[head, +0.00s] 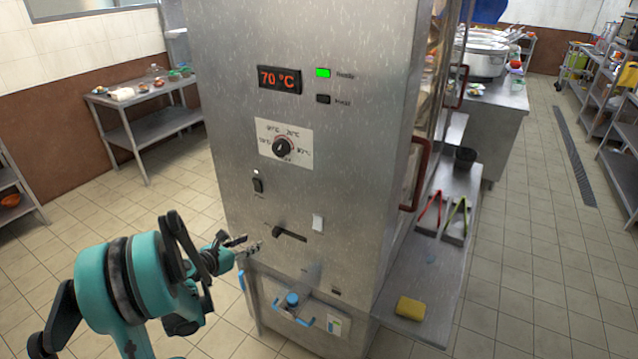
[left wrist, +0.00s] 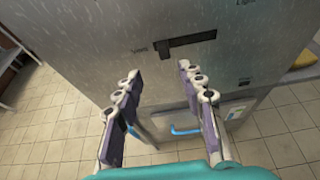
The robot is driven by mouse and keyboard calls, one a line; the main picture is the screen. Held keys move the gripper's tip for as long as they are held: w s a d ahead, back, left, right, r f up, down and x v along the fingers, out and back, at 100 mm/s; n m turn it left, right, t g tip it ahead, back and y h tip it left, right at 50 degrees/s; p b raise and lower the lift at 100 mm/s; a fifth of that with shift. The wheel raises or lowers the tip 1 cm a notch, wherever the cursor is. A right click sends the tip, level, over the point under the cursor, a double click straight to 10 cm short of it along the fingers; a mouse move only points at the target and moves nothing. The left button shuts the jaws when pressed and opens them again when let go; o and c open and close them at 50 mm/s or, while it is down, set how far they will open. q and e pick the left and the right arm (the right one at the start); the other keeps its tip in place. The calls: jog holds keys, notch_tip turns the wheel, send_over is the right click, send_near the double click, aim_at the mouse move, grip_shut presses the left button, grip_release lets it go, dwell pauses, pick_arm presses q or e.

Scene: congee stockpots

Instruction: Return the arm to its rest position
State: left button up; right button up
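My left gripper (head: 243,245) is in front of the lower part of a tall steel cabinet (head: 330,150), a little left of a dark lever in a slot (head: 290,233). In the left wrist view the two fingers (left wrist: 157,88) are spread apart with nothing between them, and the dark lever slot (left wrist: 187,43) lies beyond the fingertips. I cannot tell whether a fingertip touches the cabinet. My teal left arm reaches in from the lower left. My right gripper is in neither view.
The cabinet has a red 70 °C display (head: 279,79), a dial (head: 282,147), a red door handle (head: 415,173) and a blue valve (head: 292,299) low down. A steel shelf at right holds a yellow sponge (head: 410,308) and tongs (head: 456,215). Tiled floor at left is clear.

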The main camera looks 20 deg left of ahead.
pick_arm(q)
jog(key=s+d+r+m+g+h, duration=0.1)
jog(key=s+d+r+m+g, duration=0.15)
jog(key=d+m, duration=0.75)
jog(key=s+d+r+m+g, duration=0.25)
jog(key=d+m, duration=0.45)
jog(key=d, duration=0.5)
jog(key=s+d+m+y, duration=0.1)
jog(key=s+d+m, duration=0.4)
jog(key=s+m, duration=0.2)
jog(key=s+d+m+g+y, duration=0.1)
jog(key=s+d+m, duration=0.4)
jog(key=m, duration=0.6)
jog(key=shift+s+r, duration=0.3)
jog(key=shift+s, duration=0.55)
jog(key=shift+c, duration=0.3)
dwell(0.4)
